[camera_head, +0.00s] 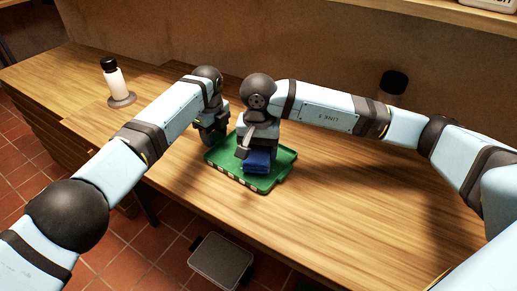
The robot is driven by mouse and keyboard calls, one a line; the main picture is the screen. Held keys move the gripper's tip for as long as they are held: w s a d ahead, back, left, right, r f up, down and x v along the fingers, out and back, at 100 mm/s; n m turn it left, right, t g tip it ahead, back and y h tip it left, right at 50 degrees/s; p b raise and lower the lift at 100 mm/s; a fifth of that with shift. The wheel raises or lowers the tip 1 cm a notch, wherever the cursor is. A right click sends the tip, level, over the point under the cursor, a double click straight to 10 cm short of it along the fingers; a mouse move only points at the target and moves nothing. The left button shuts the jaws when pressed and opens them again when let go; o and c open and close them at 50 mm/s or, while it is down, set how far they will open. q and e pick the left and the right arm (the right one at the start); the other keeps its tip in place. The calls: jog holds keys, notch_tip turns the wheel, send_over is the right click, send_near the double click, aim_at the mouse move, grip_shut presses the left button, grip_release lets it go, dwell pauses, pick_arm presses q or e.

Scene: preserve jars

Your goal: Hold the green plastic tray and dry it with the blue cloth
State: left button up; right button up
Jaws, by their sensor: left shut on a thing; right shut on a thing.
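The green plastic tray (226,170) lies on the wooden counter in the middle of the head view. My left gripper (210,142) is shut on the tray at its far left edge; the exact contact is partly hidden by the gripper. The blue cloth (258,162) is a folded bundle on the right part of the tray. My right gripper (244,150) is shut on the cloth from above and holds it at the tray's surface. The cloth's far side is hidden behind the gripper.
A white bottle with a black cap (112,78) stands on a round coaster (122,100) at the back left. A dark-lidded jar (393,85) stands behind my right arm. The counter (330,185) right of the tray is clear. A grey-lidded bin (221,262) is below the front edge.

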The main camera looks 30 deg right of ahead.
pick_arm(q)
jog(key=o, duration=1.3)
jog(key=shift+r, duration=0.1)
pick_arm(e)
jog(key=shift+r, duration=0.1)
pick_arm(q)
jog(key=shift+r+p, duration=0.7)
jog(key=shift+r, duration=0.15)
pick_arm(e)
jog(key=shift+r, duration=0.65)
pick_arm(q)
jog(key=shift+f, duration=0.15)
pick_arm(e)
jog(key=shift+f, duration=0.15)
pick_arm(q)
jog(key=shift+f+b, duration=0.85)
jog(key=shift+b, duration=0.15)
pick_arm(e)
jog(key=shift+f, duration=0.9)
pick_arm(q)
jog(key=shift+c, duration=0.5)
pick_arm(e)
jog(key=shift+r, duration=0.1)
